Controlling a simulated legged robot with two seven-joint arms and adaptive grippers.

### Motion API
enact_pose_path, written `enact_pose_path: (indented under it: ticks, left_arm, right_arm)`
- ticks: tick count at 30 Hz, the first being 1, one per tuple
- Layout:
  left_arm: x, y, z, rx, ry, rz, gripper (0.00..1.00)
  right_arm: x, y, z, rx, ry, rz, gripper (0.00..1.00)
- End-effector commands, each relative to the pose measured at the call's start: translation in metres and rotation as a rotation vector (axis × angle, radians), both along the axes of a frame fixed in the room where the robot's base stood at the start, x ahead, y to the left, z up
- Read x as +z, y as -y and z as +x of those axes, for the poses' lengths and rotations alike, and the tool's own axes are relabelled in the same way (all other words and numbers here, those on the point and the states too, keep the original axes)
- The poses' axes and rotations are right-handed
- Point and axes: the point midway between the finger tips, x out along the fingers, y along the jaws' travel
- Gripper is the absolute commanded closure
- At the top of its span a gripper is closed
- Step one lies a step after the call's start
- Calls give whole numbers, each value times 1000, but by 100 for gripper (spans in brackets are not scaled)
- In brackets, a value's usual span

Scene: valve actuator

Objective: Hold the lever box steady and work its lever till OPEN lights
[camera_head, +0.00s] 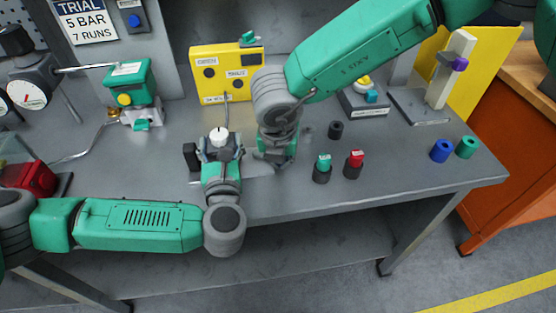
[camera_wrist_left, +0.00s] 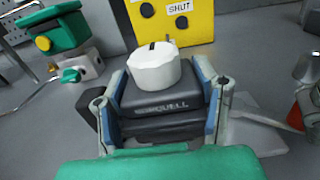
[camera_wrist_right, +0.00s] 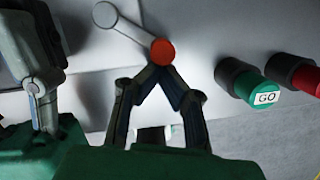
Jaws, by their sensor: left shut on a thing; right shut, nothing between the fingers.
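The lever box (camera_wrist_left: 165,105) is a dark grey block with a white round cap (camera_wrist_left: 155,68) on top, upright on the bench. My left gripper (camera_head: 220,152) is shut on it, one finger on each side. The lever (camera_wrist_right: 135,33) shows in the right wrist view as a pale bar with a pale round end and an orange-red knob (camera_wrist_right: 162,51). My right gripper (camera_wrist_right: 160,75) is shut and empty, its tips right at the knob; I cannot tell whether they touch. The yellow panel (camera_head: 220,57) behind carries OPEN and SHUT labels; I see no lit lamp.
Green-topped (camera_head: 323,163) and red-topped (camera_head: 354,160) button posts stand right of my right gripper, with a black cylinder (camera_head: 336,130) behind. A green valve unit (camera_head: 130,85) stands at left. Blue (camera_head: 440,151) and green (camera_head: 466,147) rings lie at far right. The bench's right front is clear.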

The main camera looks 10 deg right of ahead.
Motion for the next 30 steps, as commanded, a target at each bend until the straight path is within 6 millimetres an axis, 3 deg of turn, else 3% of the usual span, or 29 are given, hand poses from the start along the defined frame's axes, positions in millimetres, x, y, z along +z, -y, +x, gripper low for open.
enact_pose_path:
  ticks: [12, 30]
  left_arm:
    - [-6, -2, -1, 3, -11, 7, 96]
    - [-6, -2, -1, 3, -11, 7, 96]
  right_arm:
    - [0, 16, 14, 225, 3, -1, 100]
    - [0, 21, 22, 235, 4, -2, 100]
